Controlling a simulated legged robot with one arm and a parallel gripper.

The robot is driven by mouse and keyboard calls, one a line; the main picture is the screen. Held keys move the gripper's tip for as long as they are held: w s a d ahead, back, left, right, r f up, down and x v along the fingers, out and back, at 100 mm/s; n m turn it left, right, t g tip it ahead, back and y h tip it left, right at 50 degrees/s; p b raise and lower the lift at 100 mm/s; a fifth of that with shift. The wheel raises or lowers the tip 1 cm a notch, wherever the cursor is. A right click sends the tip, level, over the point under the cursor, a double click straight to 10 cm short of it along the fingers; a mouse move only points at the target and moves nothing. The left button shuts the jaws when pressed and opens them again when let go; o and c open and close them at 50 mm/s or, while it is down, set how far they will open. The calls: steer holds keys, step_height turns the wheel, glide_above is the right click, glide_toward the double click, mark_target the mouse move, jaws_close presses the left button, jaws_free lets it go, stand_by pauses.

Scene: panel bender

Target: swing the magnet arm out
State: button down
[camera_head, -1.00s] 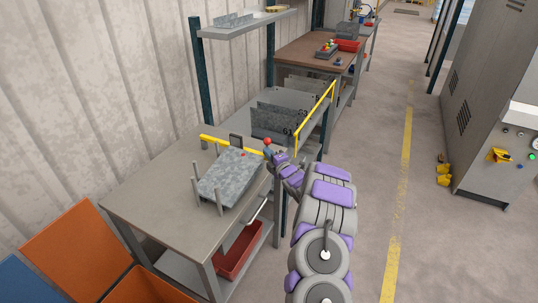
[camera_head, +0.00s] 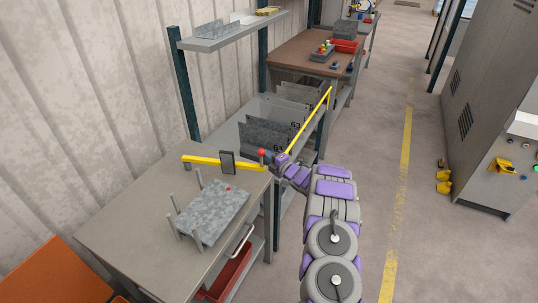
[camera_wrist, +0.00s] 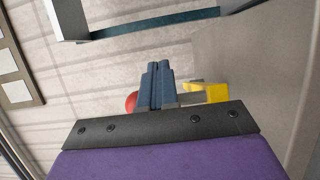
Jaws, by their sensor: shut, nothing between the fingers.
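The magnet arm (camera_head: 199,162) is a yellow bar over the far end of the grey table, with a dark plate (camera_head: 227,162) on it. A red ball knob (camera_head: 262,153) stands at its right end. A grey mottled sheet (camera_head: 212,212) lies between upright posts on the near side of the bar, apart from it. My gripper (camera_head: 272,156) is at the knob end. In the wrist view its fingers (camera_wrist: 156,86) are together with nothing between them. The red knob (camera_wrist: 130,102) shows partly behind them at left, a yellow piece (camera_wrist: 207,92) at right. Contact is unclear.
A rack of upright sheets (camera_head: 268,133) with a yellow rail (camera_head: 310,120) stands just beyond the table. A red bin (camera_head: 228,276) sits under the table. A grey machine cabinet (camera_head: 478,110) is at right. The floor between is clear.

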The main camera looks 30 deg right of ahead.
steer(key=p+v, duration=0.2)
steer(key=v, duration=1.5)
steer(key=shift+s+d, duration=0.15)
steer(key=shift+d, duration=0.1)
stand_by(0.5)
steer(key=shift+f, duration=0.15)
steer(key=shift+d, duration=0.15)
